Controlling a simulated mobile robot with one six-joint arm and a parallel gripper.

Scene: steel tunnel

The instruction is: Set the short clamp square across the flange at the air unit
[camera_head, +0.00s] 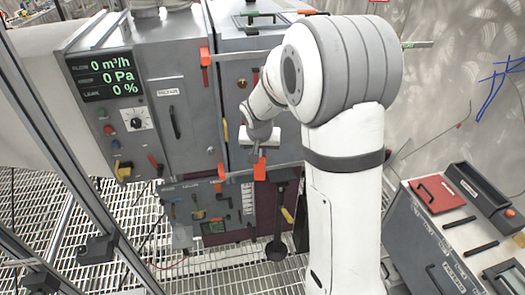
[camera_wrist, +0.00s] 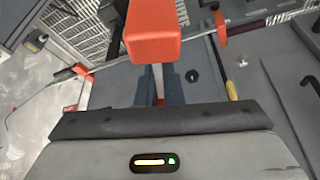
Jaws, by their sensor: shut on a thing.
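My gripper (camera_head: 257,150) is in front of the grey air unit (camera_head: 178,75), near the seam between its two cabinet sections. In the wrist view my gripper (camera_wrist: 159,88) is shut on the silver bar of a clamp with an orange block (camera_wrist: 153,32). That orange block also shows below my gripper in the head view (camera_head: 260,169). A thin silver bar with an orange piece (camera_head: 221,171) runs sideways close by; in the wrist view its orange piece (camera_wrist: 220,27) lies beyond the held clamp. I cannot tell whether the held clamp touches the flange.
An orange-ended clamp (camera_head: 206,60) sits higher on the seam. A display (camera_head: 103,73) reads 0 m³/h, 0 Pa and 0 %. A lower panel (camera_head: 212,205) carries small handles. A grey cart (camera_head: 455,225) with a red case stands at right. Grating covers the floor.

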